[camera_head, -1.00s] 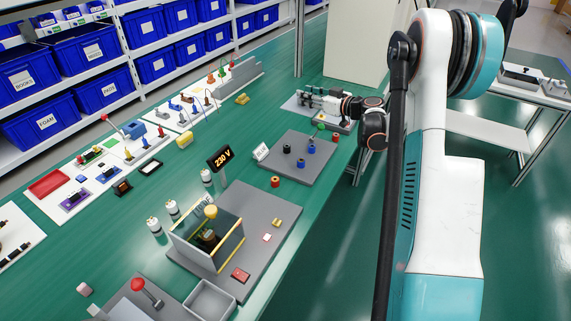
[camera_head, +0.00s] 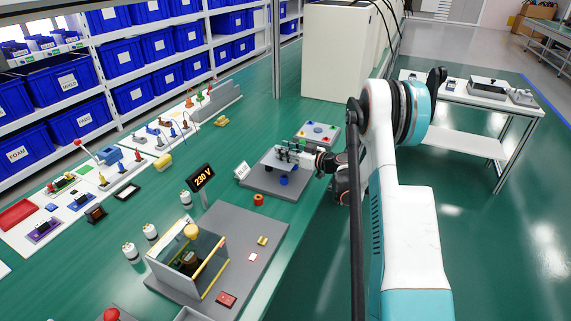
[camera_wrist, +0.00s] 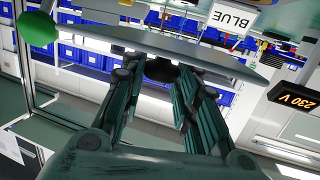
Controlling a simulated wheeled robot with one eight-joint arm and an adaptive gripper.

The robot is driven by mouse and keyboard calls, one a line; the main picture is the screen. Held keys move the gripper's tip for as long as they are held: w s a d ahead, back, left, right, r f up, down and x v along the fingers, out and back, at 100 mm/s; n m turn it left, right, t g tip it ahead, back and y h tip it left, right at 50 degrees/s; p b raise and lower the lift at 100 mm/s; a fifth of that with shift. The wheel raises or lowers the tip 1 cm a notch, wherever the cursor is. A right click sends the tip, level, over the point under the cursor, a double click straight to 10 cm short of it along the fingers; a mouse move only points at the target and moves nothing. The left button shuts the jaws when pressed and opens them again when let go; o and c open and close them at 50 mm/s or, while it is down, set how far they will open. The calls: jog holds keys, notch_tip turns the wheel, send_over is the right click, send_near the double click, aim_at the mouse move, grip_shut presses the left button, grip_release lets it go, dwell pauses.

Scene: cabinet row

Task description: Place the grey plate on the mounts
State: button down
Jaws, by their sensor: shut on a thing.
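The grey plate (camera_head: 277,160) is held level by my gripper (camera_head: 307,155) above the base (camera_head: 258,186) with the mounts. In the wrist view the plate (camera_wrist: 190,52) runs across the picture, edge on, with my gripper (camera_wrist: 160,72) shut on it. Blue mounts (camera_head: 284,181) show below the plate in the head view; other mounts are hidden by it. I cannot tell whether the plate touches any mount. The sign marked BLUE (camera_wrist: 234,18) shows beyond the plate in the wrist view.
A smaller grey stand (camera_head: 318,131) with coloured tops is behind. The bench's right edge is close to my arm.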

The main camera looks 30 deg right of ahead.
notch_tip(320, 180, down, 4)
jog(key=shift+f+b, duration=0.2)
jog(key=shift+b, duration=0.6)
jog(key=shift+r, duration=0.1)
jog(key=c, duration=1.2)
grip_release()
jog(key=shift+c, duration=0.2)
jog(key=p+v, duration=0.4)
jog(key=v, duration=0.8)
